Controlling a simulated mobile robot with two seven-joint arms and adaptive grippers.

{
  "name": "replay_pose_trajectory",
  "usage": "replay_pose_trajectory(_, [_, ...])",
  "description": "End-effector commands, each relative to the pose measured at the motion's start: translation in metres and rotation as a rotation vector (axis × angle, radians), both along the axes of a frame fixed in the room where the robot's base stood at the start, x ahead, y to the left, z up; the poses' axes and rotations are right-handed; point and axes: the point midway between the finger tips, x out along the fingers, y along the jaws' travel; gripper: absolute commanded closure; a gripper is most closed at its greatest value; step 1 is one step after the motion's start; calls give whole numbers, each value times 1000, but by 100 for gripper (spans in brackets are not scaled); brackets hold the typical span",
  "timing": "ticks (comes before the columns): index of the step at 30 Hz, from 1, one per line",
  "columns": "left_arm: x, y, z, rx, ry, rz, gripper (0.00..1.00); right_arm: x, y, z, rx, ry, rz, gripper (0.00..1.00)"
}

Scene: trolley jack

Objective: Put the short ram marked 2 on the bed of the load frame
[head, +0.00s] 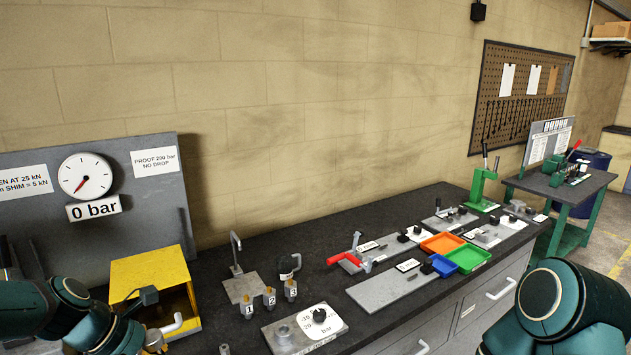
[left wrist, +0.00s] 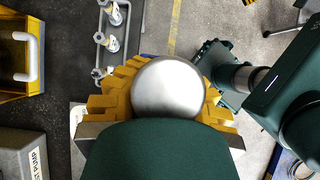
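The short ram marked 2 (head: 269,298) stands upright on the bench. My left gripper (head: 155,341) is low in front of this guard, apart from the rams. The left wrist view shows a rounded silver surface (left wrist: 168,86) between yellow stepped parts; its jaws are unclear. My right gripper is out of view.
A grey block with a bar label (head: 300,332) lies in front of the rams. A bent-pipe fixture (head: 239,284) and a black fitting (head: 288,268) stand behind them. Orange (head: 442,243) and blue (head: 442,264) trays lie further right. The gauge (head: 85,177) reads 0 bar.

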Motion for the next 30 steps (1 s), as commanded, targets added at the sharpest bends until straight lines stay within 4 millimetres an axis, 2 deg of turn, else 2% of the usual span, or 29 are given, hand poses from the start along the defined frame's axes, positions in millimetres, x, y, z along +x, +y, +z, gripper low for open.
replay_pose_trajectory(5, [1, -1, -1, 0, -2, -8, 100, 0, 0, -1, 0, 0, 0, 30])
replay_pose_trajectory(16, [4, -13, -32, 0, 1, -213, 100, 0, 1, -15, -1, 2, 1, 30])
replay_pose_trajectory(23, [6, -29, -68, -2, 2, -475, 100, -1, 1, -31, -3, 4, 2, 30])
replay_pose_trajectory(30, [6, -51, -125, -4, 3, -892, 100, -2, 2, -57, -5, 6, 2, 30])
